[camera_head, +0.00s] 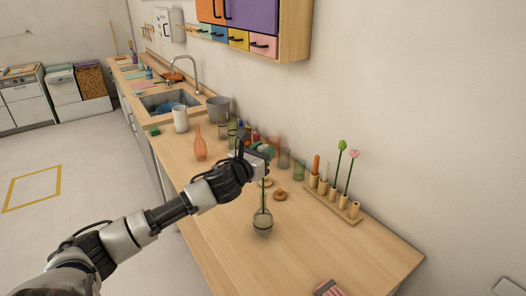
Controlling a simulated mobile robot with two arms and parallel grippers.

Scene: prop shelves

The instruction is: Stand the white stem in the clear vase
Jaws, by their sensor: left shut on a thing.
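My left gripper (262,155) reaches over the counter and is shut on a stem. The stem's green stalk (263,187) hangs down, roughly upright, below the jaws. Its head is hidden by the gripper, so I cannot see whether it is white. The clear vase (263,224) is a small round glass with a narrow neck, standing on the counter right below the gripper. The stalk's lower part lines up with the neck and seems to go into it, but I cannot tell how deep. My right gripper is not in view.
A wooden holder (336,201) to the right bears green and pink stems. Several glasses (299,170) stand along the wall. An orange vase (200,144) stands behind left, and small brown rings (280,195) lie near the clear vase. The counter's front (330,250) is mostly clear.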

